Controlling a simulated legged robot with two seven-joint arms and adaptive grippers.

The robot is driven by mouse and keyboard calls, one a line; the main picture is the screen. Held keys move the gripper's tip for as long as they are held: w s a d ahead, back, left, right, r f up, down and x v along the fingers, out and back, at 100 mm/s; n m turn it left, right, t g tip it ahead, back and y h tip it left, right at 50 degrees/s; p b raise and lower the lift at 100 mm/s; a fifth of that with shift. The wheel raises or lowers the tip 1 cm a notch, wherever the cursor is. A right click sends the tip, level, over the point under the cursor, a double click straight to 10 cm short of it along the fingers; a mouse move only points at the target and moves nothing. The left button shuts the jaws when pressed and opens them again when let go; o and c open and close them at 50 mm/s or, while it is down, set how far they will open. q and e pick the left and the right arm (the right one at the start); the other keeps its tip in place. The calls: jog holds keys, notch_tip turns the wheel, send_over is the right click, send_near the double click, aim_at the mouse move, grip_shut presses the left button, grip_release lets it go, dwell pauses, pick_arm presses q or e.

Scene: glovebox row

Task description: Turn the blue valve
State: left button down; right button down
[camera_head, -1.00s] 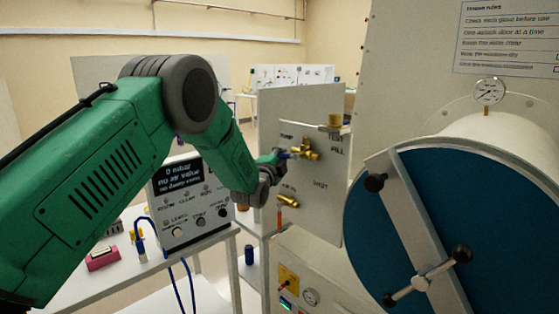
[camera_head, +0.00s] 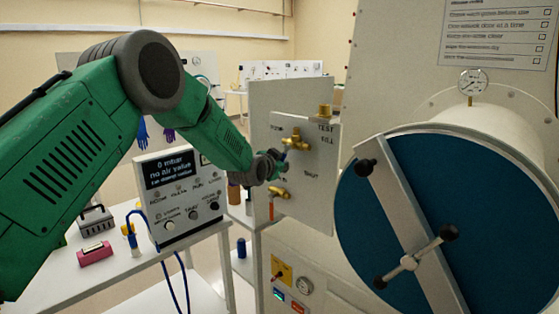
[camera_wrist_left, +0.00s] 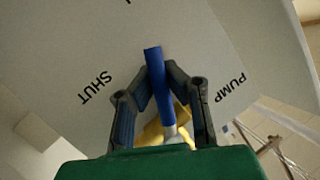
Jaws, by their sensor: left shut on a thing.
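The blue valve's handle (camera_wrist_left: 155,75) is a slim blue lever on a brass body, which shows in the left wrist view (camera_wrist_left: 150,134). In the head view the brass valve body (camera_head: 296,139) sits on the grey panel, near the PUMP and TEST labels. My left gripper (camera_head: 281,160) is just below and left of that body. In the wrist view its dark fingers (camera_wrist_left: 157,78) are shut on the blue lever, one on each side. The lever lies between the SHUT and PUMP labels. It is mostly hidden by the gripper in the head view. My right gripper is not in view.
A second brass valve (camera_head: 279,193) sits lower on the panel (camera_head: 319,205). A large blue round door (camera_head: 354,225) with a metal bar stands close at right. A display box (camera_head: 170,172) stands on a white table (camera_head: 132,275) at left.

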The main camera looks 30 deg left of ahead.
pick_arm(q)
jog(key=shift+s+d+r+n+g+h+b, duration=0.4)
jog(key=shift+d+r+n+h+b, duration=0.45)
jog(key=shift+d+n+h+b, duration=1.3)
jog(key=shift+s+d+r+n+g+h+b, duration=0.6)
jog(key=shift+n+h+b, duration=0.9)
jog(key=shift+n, duration=1.6)
jog(key=shift+s+d+r+n+g+h+b, duration=0.2)
jog(key=shift+d+r+n+h+b, duration=0.85)
jog(key=shift+d+n+h+b, duration=1.2)
jog(key=shift+a+n+y+p, duration=0.3)
jog(key=shift+a+n+p, duration=0.1)
jog(key=shift+a+p, duration=0.3)
jog(key=shift+w+a+r, duration=0.1)
jog(key=shift+r, duration=0.05)
